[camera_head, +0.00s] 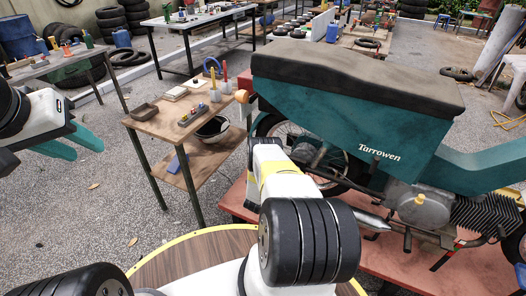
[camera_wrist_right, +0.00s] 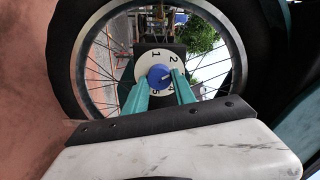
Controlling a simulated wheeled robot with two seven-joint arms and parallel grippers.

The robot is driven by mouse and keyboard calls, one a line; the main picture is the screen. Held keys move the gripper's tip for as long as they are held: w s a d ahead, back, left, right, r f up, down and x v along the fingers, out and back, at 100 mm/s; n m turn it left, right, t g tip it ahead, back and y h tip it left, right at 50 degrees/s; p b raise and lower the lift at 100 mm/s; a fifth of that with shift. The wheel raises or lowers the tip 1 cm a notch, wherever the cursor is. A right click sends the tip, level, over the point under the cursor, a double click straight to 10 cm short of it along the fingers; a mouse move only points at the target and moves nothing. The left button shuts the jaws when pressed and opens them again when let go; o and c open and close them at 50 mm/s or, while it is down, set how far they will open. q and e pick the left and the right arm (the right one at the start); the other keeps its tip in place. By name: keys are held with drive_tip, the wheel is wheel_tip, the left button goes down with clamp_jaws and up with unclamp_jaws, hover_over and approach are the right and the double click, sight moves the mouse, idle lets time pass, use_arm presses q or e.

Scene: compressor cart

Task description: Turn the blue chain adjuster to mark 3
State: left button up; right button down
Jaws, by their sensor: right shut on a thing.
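The blue chain adjuster (camera_wrist_right: 161,77) is a round knob on a white dial plate (camera_wrist_right: 147,59) in front of the spoked rear wheel (camera_wrist_right: 103,60) of a teal motorcycle (camera_head: 350,115). The numbers 1 and 2 read clearly on the dial; the lower ones are partly covered by the fingers. A small pale mark shows on the knob's right side; its exact reading is unclear. My right gripper (camera_wrist_right: 159,80) is shut on the knob, one teal finger on each side. In the head view my right arm hides the knob. My left gripper (camera_head: 86,150) is open and empty at the far left.
The motorcycle stands on a red platform (camera_head: 385,262). A small wooden table (camera_head: 160,127) with a tray, cups and a bowl on its lower shelf stands left of the wheel. A round wooden top (camera_head: 180,262) is close in front. Grey paving lies between.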

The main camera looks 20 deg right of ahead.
drive_tip(key=m, duration=0.5)
drive_tip(key=shift+f+m, duration=0.15)
drive_tip(key=shift+m, duration=0.15)
drive_tip(key=shift+a, duration=0.1)
idle(0.3)
drive_tip(key=c, duration=1)
unclamp_jaws()
drive_tip(key=shift+c, duration=0.2)
drive_tip(key=v, duration=0.7)
drive_tip(key=shift+s+a, duration=0.25)
drive_tip(key=shift+s, duration=0.05)
